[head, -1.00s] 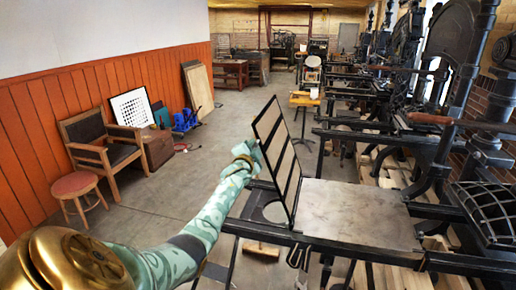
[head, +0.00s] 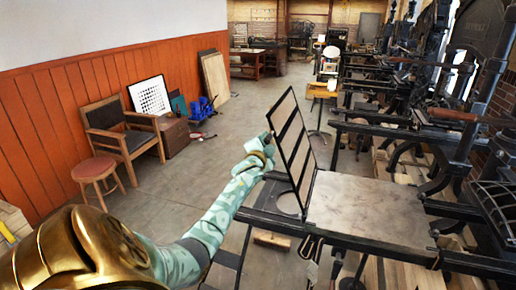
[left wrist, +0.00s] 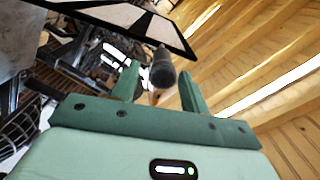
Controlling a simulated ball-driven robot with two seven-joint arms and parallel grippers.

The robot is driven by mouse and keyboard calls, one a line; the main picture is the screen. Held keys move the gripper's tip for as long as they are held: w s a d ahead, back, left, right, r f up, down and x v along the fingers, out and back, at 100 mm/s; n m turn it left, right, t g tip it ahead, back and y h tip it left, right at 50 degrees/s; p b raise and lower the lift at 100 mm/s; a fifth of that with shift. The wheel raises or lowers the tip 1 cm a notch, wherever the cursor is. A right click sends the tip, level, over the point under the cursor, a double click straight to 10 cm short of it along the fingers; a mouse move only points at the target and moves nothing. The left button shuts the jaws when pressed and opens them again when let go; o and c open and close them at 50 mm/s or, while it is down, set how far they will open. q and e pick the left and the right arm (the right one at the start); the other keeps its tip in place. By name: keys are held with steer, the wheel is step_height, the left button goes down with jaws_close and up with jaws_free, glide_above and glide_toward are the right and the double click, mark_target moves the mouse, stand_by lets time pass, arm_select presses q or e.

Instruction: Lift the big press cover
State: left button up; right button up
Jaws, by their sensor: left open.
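The big press cover (head: 292,142) is a dark thin frame with pale panels. It stands steeply tilted up at the left edge of the flat grey press bed (head: 370,205). Part of its dark frame also crosses the top of the left wrist view (left wrist: 130,16). My left gripper (head: 267,140) is at the cover's left side, its fingers hard to make out there. In the left wrist view my left gripper (left wrist: 160,90) is open, with a dark rounded handle (left wrist: 163,70) showing between its two green fingers. I cannot tell whether they touch it. My right gripper is not in view.
Several more presses (head: 400,105) line the right side. A wooden chair (head: 122,135) and a red-topped stool (head: 95,172) stand by the orange panelled wall. The floor (head: 225,130) between them and the press is clear.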

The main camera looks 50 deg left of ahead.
arm_select(q)
steer(key=v, duration=1.3)
steer(key=shift+b, duration=0.35)
steer(key=shift+a, duration=0.1)
